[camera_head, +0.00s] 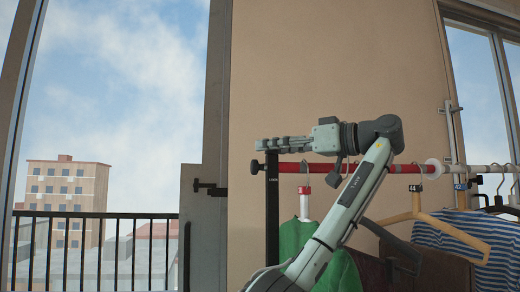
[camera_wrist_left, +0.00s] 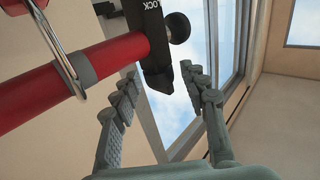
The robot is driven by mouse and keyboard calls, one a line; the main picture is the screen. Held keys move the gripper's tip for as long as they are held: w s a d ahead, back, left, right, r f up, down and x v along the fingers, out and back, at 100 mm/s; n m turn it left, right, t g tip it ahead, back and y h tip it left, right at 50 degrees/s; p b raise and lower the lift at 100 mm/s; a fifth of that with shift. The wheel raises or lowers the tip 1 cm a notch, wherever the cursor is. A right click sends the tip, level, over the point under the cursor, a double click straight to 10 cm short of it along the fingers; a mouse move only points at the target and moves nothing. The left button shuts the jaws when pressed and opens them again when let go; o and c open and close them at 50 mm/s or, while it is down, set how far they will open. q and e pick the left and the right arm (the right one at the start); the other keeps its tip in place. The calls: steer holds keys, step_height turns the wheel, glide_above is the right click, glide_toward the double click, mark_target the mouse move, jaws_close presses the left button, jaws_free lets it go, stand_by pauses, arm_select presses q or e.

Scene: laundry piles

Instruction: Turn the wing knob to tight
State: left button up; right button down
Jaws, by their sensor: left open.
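My left gripper (camera_head: 263,144) points left just above the rail end. In the left wrist view the gripper (camera_wrist_left: 158,72) has its fingers apart and nothing between them; the knob is ahead of the fingertips. My right gripper is not in view.
Hangers hang from the rail, with a green garment (camera_head: 290,240), a wooden hanger (camera_head: 415,215) and a striped shirt (camera_head: 455,240). A metal hook (camera_wrist_left: 68,55) sits on the rail near my fingers. A glass door with a black railing (camera_head: 110,217) lies left; free air lies before it.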

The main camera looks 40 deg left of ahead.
arm_select(q)
steer(key=d, duration=0.7)
steer(key=shift+w+d, duration=0.2)
steer(key=shift+w, duration=0.1)
